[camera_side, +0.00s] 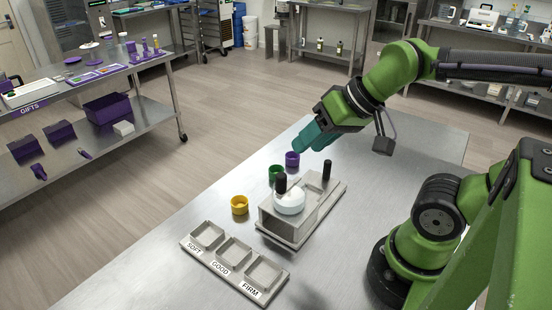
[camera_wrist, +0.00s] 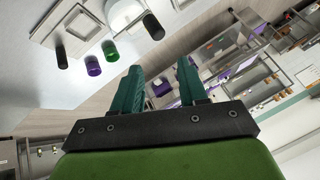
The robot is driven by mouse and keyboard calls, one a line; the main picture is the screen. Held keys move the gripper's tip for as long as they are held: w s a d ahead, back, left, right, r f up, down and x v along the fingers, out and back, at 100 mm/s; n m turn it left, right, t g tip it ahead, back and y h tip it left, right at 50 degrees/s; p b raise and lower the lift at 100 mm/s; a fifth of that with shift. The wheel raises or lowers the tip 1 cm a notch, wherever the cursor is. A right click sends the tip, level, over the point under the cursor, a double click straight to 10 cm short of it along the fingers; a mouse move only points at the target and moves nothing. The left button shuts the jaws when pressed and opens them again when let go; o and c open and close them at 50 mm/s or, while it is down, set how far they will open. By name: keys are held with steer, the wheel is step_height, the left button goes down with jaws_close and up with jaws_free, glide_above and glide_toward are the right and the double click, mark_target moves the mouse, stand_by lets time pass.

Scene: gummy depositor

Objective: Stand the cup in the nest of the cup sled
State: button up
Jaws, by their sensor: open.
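My gripper (camera_side: 312,138) is open and empty, held above the table's far side, over the small cups. Its two teal fingers (camera_wrist: 160,84) stand apart in the wrist view. A purple cup (camera_side: 292,159), a green cup (camera_side: 275,173) and a yellow cup (camera_side: 239,205) stand on the table. The wrist view also shows the purple cup (camera_wrist: 93,66) and green cup (camera_wrist: 110,52). A grey fixture (camera_side: 270,222) with two black knobs carries a round white piece (camera_side: 289,203). I cannot tell which part is the sled's nest.
A grey tray (camera_side: 218,261) with three square compartments marked SOFT, GOOD and FIRM lies at the table's front left. Bare metal table (camera_side: 345,240) lies right of the fixture. A bench (camera_side: 160,68) with purple items stands apart at left.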

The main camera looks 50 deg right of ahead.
stand_by(0.5)
steer(key=o, duration=0.7)
steer(key=n+g+h, duration=0.1)
steer(key=n+g, duration=0.5)
steer(key=n, duration=0.3)
glide_above(240, 198)
steer(key=s, duration=0.3)
steer(key=f, duration=1.1)
steer(key=a+f, duration=0.1)
steer(key=f, duration=0.5)
steer(key=shift+w+f, duration=0.2)
steer(key=shift+f, duration=0.1)
steer(key=shift+m, duration=0.3)
steer(key=shift+w+a+f, duration=0.1)
steer(key=shift+w+f, duration=0.1)
steer(key=shift+f, duration=0.75)
steer(key=shift+w+a+f, duration=0.1)
steer(key=shift+w+f, duration=0.1)
steer(key=shift+f, duration=0.75)
steer(key=shift+w+f, duration=0.2)
steer(key=shift+f, duration=0.75)
